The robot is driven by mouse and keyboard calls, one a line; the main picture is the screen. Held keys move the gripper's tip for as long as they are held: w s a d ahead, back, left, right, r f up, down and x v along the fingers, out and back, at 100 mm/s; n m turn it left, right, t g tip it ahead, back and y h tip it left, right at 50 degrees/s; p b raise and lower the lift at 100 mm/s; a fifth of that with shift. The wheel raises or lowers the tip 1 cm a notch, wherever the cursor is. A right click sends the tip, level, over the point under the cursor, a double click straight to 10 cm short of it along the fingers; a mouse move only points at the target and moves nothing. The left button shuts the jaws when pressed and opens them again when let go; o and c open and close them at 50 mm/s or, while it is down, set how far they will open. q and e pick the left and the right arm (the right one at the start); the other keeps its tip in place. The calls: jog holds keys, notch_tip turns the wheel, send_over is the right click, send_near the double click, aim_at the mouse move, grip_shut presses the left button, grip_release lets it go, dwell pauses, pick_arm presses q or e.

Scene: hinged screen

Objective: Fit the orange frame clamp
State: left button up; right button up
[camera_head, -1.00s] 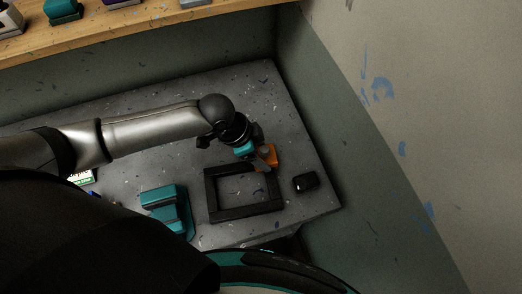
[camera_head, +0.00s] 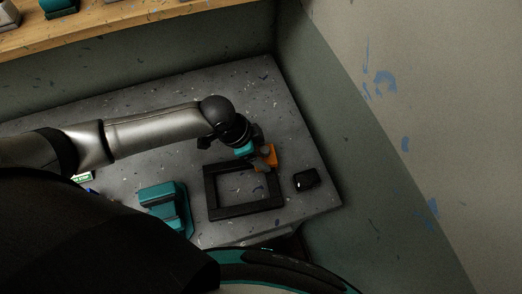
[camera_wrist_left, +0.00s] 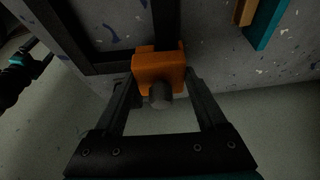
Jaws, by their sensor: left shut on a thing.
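The orange frame clamp (camera_head: 268,155) is at the upper right corner of the black rectangular frame (camera_head: 245,211), which lies on the grey table. My left gripper (camera_head: 261,158) is shut on the clamp. In the left wrist view the clamp (camera_wrist_left: 158,68) with a grey round knob (camera_wrist_left: 161,96) sits between the fingers of my left gripper (camera_wrist_left: 160,92). The clamp covers part of a black bar (camera_wrist_left: 166,22) of the frame there. I cannot tell whether it touches the bar or is just above it.
A teal stand (camera_head: 163,198) is left of the frame. A small black object (camera_head: 306,179) lies right of it, near the edge of the grey table (camera_head: 265,95). A wooden shelf (camera_head: 120,32) with several items runs along the back. A wall stands at the right.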

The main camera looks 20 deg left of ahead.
pick_arm(q)
jog(key=shift+f+b, duration=0.55)
jog(key=shift+f, duration=0.5)
jog(key=o, duration=1.3)
jog(key=shift+r, duration=0.15)
notch_tip(320, 180, up, 7)
jog(key=p, duration=0.8)
